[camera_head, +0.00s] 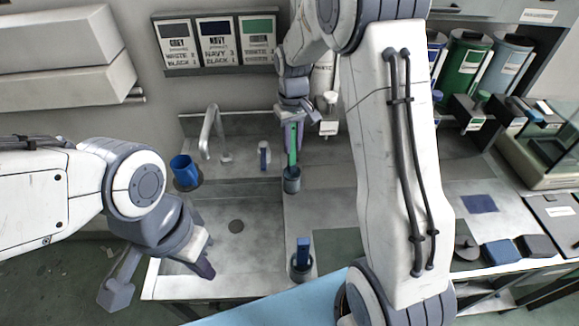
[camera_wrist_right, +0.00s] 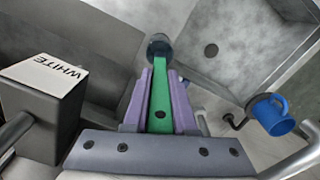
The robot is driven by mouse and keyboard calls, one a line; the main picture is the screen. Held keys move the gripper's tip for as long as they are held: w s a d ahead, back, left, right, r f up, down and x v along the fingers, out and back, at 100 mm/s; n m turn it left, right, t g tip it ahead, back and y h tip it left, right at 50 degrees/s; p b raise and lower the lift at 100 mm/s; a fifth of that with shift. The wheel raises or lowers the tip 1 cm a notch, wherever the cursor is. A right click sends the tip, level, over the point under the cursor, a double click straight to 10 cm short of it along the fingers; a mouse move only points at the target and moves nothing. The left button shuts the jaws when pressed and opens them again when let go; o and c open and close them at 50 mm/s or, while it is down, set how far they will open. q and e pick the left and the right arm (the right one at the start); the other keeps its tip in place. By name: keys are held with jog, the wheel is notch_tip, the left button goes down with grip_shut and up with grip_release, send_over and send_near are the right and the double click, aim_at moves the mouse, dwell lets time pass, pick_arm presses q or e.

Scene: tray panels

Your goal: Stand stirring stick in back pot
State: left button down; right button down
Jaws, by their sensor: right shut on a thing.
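A green stirring stick (camera_head: 292,150) is upright in my right gripper (camera_head: 292,130), which is shut on its upper part. The back pot (camera_head: 291,182), small and grey, is directly below. The stick's lower end meets the pot's mouth; I cannot tell how deep it reaches. In the right wrist view the green stick (camera_wrist_right: 161,95) runs between the purple fingers (camera_wrist_right: 158,90) to the pot (camera_wrist_right: 160,46). A front pot (camera_head: 301,270) holds a blue stick (camera_head: 303,249). My left gripper (camera_head: 205,266) is over the sink's front left, away from the pots; its finger gap is unclear.
A blue mug (camera_head: 184,171) stands left of the tap (camera_head: 210,130). A small white and blue item (camera_head: 264,154) is just left of the back pot. A box marked WHITE (camera_wrist_right: 45,100) is close beside my right gripper. Dark blocks (camera_head: 502,251) lie at the right.

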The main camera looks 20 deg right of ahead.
aim_at(292, 172)
notch_tip(292, 172, down, 7)
jog(key=shift+r+p, duration=0.15)
jog(key=shift+p, duration=0.5)
jog(key=shift+f, duration=0.2)
jog(key=shift+f, duration=0.15)
jog(key=c, duration=0.7)
grip_release()
jog(key=shift+c, duration=0.2)
